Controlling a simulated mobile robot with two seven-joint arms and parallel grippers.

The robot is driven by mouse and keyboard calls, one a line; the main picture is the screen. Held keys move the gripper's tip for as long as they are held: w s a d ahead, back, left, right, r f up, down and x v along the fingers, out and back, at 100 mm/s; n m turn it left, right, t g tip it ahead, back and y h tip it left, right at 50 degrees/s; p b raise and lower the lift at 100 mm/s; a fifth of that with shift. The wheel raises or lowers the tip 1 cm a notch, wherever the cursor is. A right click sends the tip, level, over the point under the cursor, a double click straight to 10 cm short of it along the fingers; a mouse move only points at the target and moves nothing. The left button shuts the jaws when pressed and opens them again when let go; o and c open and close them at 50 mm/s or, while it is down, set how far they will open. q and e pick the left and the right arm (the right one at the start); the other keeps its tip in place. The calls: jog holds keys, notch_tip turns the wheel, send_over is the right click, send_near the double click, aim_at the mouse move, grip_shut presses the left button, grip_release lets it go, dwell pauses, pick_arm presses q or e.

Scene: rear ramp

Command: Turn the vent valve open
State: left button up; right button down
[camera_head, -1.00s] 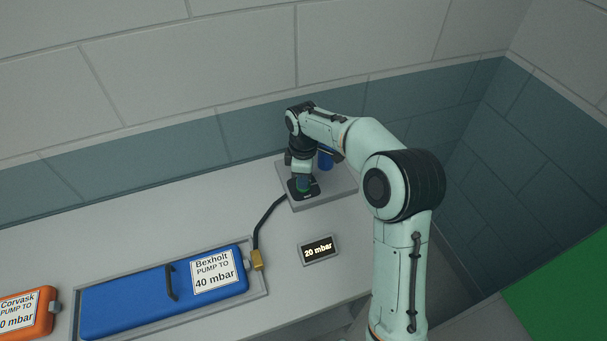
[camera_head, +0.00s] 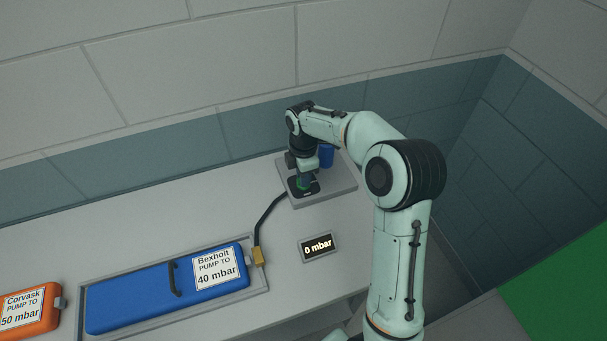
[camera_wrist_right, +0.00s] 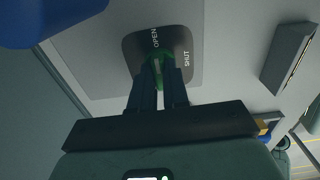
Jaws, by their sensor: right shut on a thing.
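The vent valve is a green knob (camera_wrist_right: 157,68) on a dark plate (camera_wrist_right: 183,42) marked OPEN and SHUT. In the right wrist view its long side runs toward the word OPEN. My right gripper (camera_head: 303,182) reaches down onto the valve, and its fingers (camera_wrist_right: 158,84) are shut on the green knob, hiding part of it. In the head view only a little green shows beneath the fingers. My left gripper is not in view.
The valve's grey base (camera_head: 334,191) carries a blue cylinder (camera_head: 327,156) close behind my gripper. A dark hose (camera_head: 265,216) runs to a brass fitting (camera_head: 258,256) on the blue Bexholt case (camera_head: 135,303). An orange Corvask case (camera_head: 40,325) lies at left. Walls stand behind and right.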

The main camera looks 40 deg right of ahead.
jog(key=c, duration=1.1)
grip_release()
pick_arm(q)
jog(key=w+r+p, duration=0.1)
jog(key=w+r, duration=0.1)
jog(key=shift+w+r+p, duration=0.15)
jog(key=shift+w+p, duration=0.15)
jog(key=shift+p, duration=0.05)
pick_arm(e)
notch_tip(320, 180, up, 13)
jog(key=shift+r, duration=0.2)
